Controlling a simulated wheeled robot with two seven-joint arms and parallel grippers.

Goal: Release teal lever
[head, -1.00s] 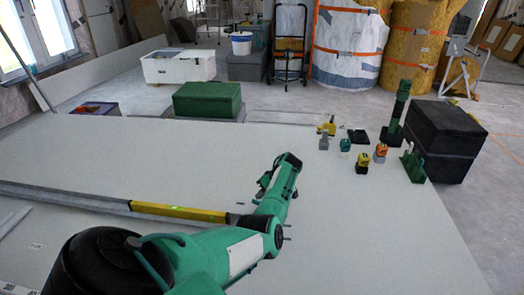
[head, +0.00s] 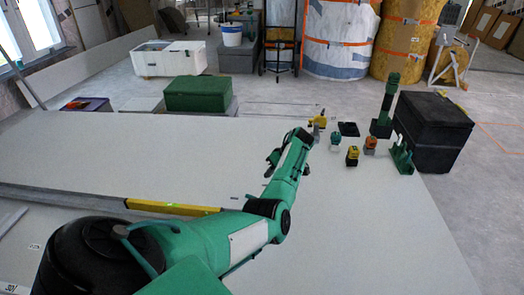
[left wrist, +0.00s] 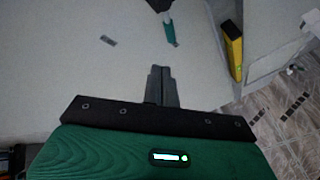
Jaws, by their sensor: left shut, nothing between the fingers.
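My left gripper (head: 303,136) reaches out over the white panel (head: 395,220) in the head view, its dark tip near the cluster of small devices. In the left wrist view its dark fingers (left wrist: 161,86) are together, with nothing between them. A small teal piece (left wrist: 170,31) with a dark upper end lies beyond the fingertips, apart from them. In the head view a small teal-topped device (head: 336,138) stands right of the gripper. I cannot tell whether either is the teal lever. My right gripper is not in view.
A yellow block (head: 352,156), an orange device (head: 370,145), a green post (head: 388,100) and a green bracket (head: 402,157) stand at the panel's far right. Black boxes (head: 432,130) are beside them. A yellow level (head: 172,208) lies left of my arm. The panel's front right is clear.

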